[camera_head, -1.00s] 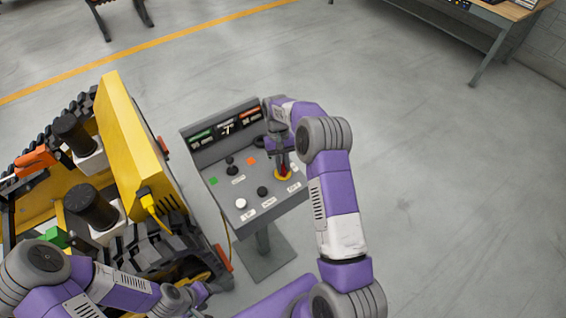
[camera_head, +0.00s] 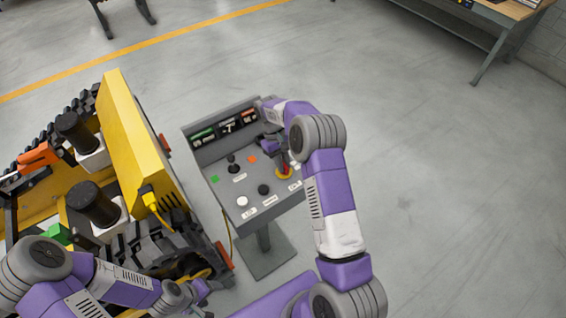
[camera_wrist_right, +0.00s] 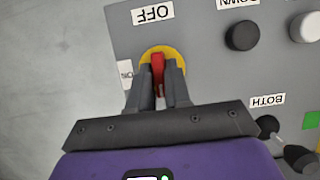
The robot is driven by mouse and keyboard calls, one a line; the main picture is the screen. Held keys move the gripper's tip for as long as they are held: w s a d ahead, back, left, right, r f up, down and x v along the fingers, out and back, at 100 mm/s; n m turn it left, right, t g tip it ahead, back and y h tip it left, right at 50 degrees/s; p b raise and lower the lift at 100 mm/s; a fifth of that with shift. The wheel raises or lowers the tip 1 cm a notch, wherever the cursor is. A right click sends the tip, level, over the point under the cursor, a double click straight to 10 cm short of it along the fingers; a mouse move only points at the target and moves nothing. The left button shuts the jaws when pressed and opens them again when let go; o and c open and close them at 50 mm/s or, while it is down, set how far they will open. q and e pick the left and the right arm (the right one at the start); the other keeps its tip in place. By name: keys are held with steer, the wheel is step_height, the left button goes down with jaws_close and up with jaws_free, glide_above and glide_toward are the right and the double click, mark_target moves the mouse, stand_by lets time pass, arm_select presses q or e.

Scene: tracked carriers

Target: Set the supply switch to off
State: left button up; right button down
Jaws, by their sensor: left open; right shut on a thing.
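The supply switch is a red handle (camera_wrist_right: 158,68) on a round yellow disc (camera_wrist_right: 174,53); it also shows in the head view (camera_head: 285,168) at the panel's right side. In the wrist view an OFF label (camera_wrist_right: 152,13) lies beyond the disc and an ON label (camera_wrist_right: 126,73) lies to its left. My right gripper (camera_wrist_right: 159,80) is shut on the red handle, one finger on each side. The handle lies roughly lengthwise toward the OFF label; its exact setting is hard to tell. My left gripper (camera_head: 186,297) is open, low beside the tracked carrier, its fingers small in view.
The grey control panel (camera_head: 225,200) stands on a post and also carries black knobs (camera_head: 263,189), a white button (camera_head: 242,202) and a joystick (camera_head: 233,167). The yellow tracked carrier (camera_head: 135,140) stands close to its left. Floor to the right is clear.

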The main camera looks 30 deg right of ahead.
steer(key=c, duration=1.2)
jaws_free()
steer(key=shift+o, duration=0.2)
steer(key=shift+r, duration=0.15)
steer(key=v, duration=0.7)
steer(key=shift+r, duration=0.2)
steer(key=shift+w, duration=0.1)
